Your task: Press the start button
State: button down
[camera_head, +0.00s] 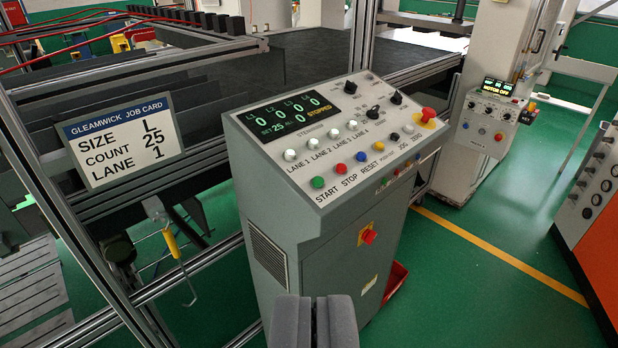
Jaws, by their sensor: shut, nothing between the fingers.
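The green START button (318,182) sits at the lower left of the sloped panel on a grey control console (290,225). To its right are a red STOP button (341,169) and a blue RESET button (361,157). The console display (289,110) shows zeros for the lanes, "SET 25" and "STOPPED". My gripper (314,300) shows at the bottom centre, its two grey fingers shut together and empty. In the picture it is below the START button, in front of the console body, and apart from the panel.
A job card (122,140) reading size L, count 25, lane 1 hangs on the metal frame at left. A red mushroom button (428,114) stands at the panel's upper right. An orange cabinet (598,215) is at right. Green floor (470,290) lies clear between.

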aim_at(318, 180)
jog(key=i, duration=0.95)
jog(key=z, duration=0.05)
